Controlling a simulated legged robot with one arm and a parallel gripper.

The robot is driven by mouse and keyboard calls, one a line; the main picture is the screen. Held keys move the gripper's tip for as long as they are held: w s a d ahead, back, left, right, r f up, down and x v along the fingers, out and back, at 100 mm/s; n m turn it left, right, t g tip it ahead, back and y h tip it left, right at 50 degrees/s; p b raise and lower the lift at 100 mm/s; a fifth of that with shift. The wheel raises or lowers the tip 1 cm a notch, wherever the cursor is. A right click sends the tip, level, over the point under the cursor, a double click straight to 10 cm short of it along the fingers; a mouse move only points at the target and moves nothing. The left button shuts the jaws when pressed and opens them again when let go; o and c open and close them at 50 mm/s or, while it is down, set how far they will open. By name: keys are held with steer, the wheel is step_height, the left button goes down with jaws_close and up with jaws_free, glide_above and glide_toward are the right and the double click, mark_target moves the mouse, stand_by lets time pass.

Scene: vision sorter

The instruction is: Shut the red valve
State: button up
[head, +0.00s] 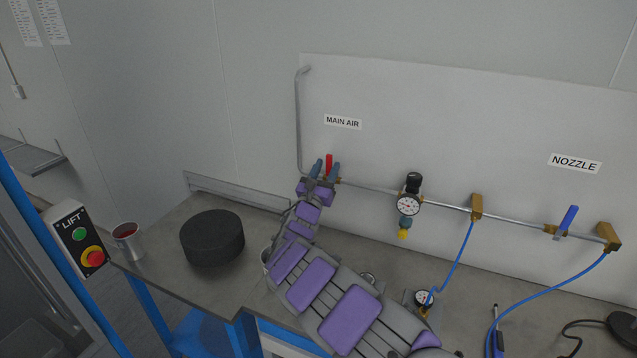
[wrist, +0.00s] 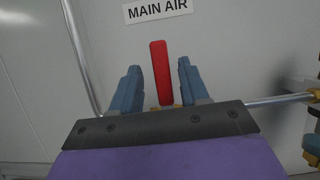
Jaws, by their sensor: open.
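The red valve handle (head: 329,164) stands upright on the metal air pipe below the MAIN AIR label in the head view. It also shows in the wrist view as a red lever (wrist: 160,72), nearly vertical with a slight tilt. My gripper (head: 326,170) is at the valve; its blue-grey fingers are open. In the wrist view the fingers of my gripper (wrist: 159,82) stand on either side of the red handle, with a gap visible on both sides. The handle's lower end and the valve body are mostly hidden behind my gripper.
The pipe (head: 375,188) runs right along the wall panel to a pressure gauge (head: 408,206) and a blue-handled nozzle valve (head: 568,219). A black round block (head: 212,237) and a red-filled can (head: 127,241) stand on the bench at left. A lift button box (head: 79,237) is far left.

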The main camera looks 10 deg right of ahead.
steer(key=p+v, duration=0.3)
steer(key=v, duration=1.4)
steer(key=shift+f, duration=0.15)
steer(key=shift+a, duration=0.1)
